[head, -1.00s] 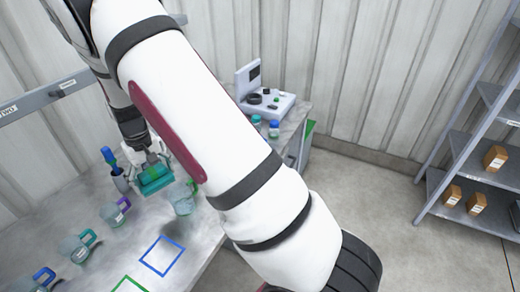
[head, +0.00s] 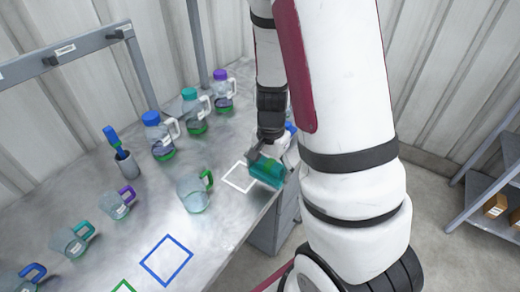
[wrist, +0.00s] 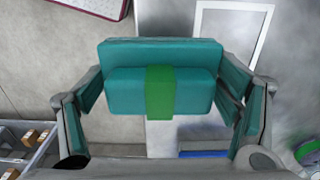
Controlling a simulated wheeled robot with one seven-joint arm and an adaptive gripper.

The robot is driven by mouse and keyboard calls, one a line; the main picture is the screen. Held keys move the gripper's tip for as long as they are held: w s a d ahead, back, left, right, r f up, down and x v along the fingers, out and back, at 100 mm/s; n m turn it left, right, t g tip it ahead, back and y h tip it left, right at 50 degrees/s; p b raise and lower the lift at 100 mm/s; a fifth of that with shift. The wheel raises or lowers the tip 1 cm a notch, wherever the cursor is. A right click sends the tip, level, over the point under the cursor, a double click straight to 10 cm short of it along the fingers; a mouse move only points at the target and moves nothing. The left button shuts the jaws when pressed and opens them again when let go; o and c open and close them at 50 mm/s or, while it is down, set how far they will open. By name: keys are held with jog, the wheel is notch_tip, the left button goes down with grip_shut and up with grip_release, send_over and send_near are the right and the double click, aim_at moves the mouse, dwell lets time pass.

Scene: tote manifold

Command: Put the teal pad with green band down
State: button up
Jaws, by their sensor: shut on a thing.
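The teal pad with green band (head: 266,170) is in my gripper (head: 272,158), above the table's right edge beside the white square outline (head: 238,177) in the head view. In the wrist view the teal pad (wrist: 125,95) fills the middle, with its green band (wrist: 160,92) facing the camera. The fingers of my gripper (wrist: 160,105) are on both sides of it. The pad looks raised above the tabletop. The white outline (wrist: 268,35) shows at the upper right of the wrist view, apart from the pad.
A clear jug with a green handle (head: 195,192) stands left of the white outline. Several capped jugs (head: 160,138) stand farther back. A cup with a blue-handled tool (head: 125,163) is at left. A blue outline (head: 166,260) lies bare in front.

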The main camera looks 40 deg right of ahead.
jog(key=w+d, duration=0.2)
jog(key=w, duration=0.2)
jog(key=w+d+f, duration=0.1)
jog(key=w+d, duration=0.1)
jog(key=w, duration=0.2)
jog(key=w+d, duration=0.2)
jog(key=w, duration=0.3)
jog(key=shift+w+d+f, duration=0.1)
jog(key=shift+d+f, duration=0.15)
jog(key=shift+d, duration=0.15)
jog(key=shift+f+p, duration=0.6)
jog(key=shift+f, duration=1.1)
jog(key=o, duration=0.6)
jog(key=shift+f, duration=0.15)
jog(key=o, duration=0.4)
jog(key=shift+c, duration=0.2)
